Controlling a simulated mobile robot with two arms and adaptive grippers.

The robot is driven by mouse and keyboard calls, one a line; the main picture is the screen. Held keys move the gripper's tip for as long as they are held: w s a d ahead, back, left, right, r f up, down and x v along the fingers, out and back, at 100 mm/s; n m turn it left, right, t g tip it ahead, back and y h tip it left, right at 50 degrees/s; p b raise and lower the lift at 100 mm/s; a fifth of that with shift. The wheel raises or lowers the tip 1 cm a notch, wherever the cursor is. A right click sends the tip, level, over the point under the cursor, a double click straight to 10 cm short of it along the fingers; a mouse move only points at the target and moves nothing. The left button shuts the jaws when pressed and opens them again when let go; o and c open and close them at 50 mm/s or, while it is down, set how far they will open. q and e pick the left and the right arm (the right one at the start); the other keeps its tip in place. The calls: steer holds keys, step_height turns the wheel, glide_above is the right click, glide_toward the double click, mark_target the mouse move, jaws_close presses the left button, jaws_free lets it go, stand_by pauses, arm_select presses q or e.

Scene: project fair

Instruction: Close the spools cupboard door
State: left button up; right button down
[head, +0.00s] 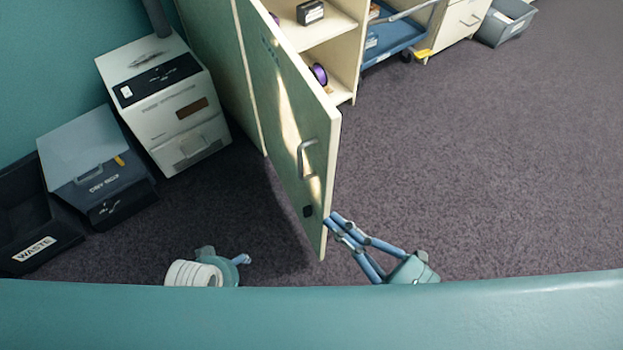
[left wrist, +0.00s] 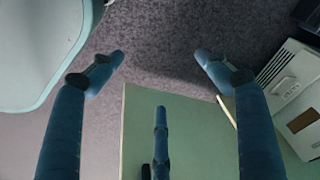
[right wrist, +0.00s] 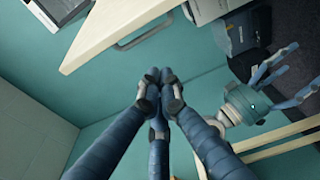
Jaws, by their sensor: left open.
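The cupboard door (head: 285,125) stands wide open, its pale green outer face and grey handle (head: 306,158) showing in the head view. Behind it, the cupboard's cream shelves (head: 325,35) show, with a purple spool (head: 318,73) on one. My right gripper (head: 334,222) is beside the lower part of the door's free edge; I cannot tell whether it touches. In the right wrist view its fingers (right wrist: 160,78) are together with nothing visible between them. My left gripper (head: 242,260) is low, left of the door. In the left wrist view its fingers (left wrist: 160,60) are spread and empty.
Left of the cupboard stand a white machine (head: 170,105), a grey-blue lidded box (head: 85,165) and a black waste bin (head: 40,225). A blue cart (head: 395,38) and a grey bin (head: 505,25) stand beyond it. The carpet (head: 480,150) to the right is clear.

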mark_target(324, 186)
steer(key=w+a, duration=0.1)
steer(key=w, duration=0.1)
steer(key=w+a, duration=0.1)
steer(key=w, duration=0.2)
steer(key=w+a, duration=0.1)
steer(key=w, duration=0.2)
steer(key=shift+w+a+p, duration=0.1)
steer(key=shift+p, duration=0.25)
arm_select(q)
steer(key=shift+s+d+f, duration=0.1)
steer(key=shift+s+f, duration=0.1)
steer(key=shift+f, duration=0.85)
arm_select(e)
steer(key=shift+w+d, duration=0.15)
steer(key=shift+d, duration=0.1)
steer(key=shift+d, duration=0.15)
